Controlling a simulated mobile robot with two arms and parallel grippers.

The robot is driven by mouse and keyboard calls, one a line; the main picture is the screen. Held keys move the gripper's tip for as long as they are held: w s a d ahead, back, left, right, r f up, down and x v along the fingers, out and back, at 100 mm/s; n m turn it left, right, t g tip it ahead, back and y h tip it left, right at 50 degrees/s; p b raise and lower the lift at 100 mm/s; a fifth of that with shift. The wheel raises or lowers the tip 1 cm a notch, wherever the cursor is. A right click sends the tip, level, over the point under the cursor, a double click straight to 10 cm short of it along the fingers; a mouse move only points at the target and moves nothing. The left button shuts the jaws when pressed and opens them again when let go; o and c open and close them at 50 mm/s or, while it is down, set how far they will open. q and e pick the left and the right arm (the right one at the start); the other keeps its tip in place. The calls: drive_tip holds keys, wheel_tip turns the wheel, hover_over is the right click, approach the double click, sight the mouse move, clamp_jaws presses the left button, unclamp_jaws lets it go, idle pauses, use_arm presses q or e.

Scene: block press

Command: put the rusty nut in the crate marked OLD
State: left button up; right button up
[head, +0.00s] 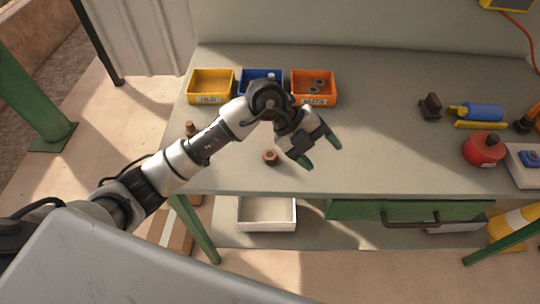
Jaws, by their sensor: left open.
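The rusty nut (270,157) is a small brown piece lying on the grey bench top, near its front edge. My left gripper (320,152) is open and empty over the bench, a little to the right of the nut, with its green-tipped fingers apart. The yellow crate marked OLD (211,99) stands at the back left of the bench and looks empty. My left arm crosses between the crate and the bench's front edge. My right gripper is not in view.
A blue crate (252,76), partly hidden by my arm, and an orange crate marked NUTS (314,101) holding dark nuts stand beside the yellow one. A small brown piece (190,128) lies left, by my arm. A red can (483,150) and tools are at right. Mid-bench is clear.

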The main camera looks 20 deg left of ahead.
use_arm(q)
drive_tip(key=w+a+f+n+y, duration=0.1)
drive_tip(key=w+a+y, duration=0.1)
drive_tip(key=a+y, duration=0.25)
drive_tip(key=n+y, duration=0.3)
drive_tip(key=y, duration=0.2)
hover_over(270, 154)
wheel_tip(270, 154, down, 5)
drive_tip(key=shift+s+a+f+p, duration=0.1)
drive_tip(key=shift+a+p, duration=0.05)
drive_tip(key=shift+p, duration=0.3)
wheel_tip(270, 154, down, 4)
drive_tip(key=shift+f+p, duration=0.15)
drive_tip(key=shift+p, duration=0.6)
drive_tip(key=shift+f, duration=0.45)
drive_tip(key=c, duration=1.1)
drive_tip(key=shift+c, duration=0.2)
drive_tip(key=shift+r, duration=0.1)
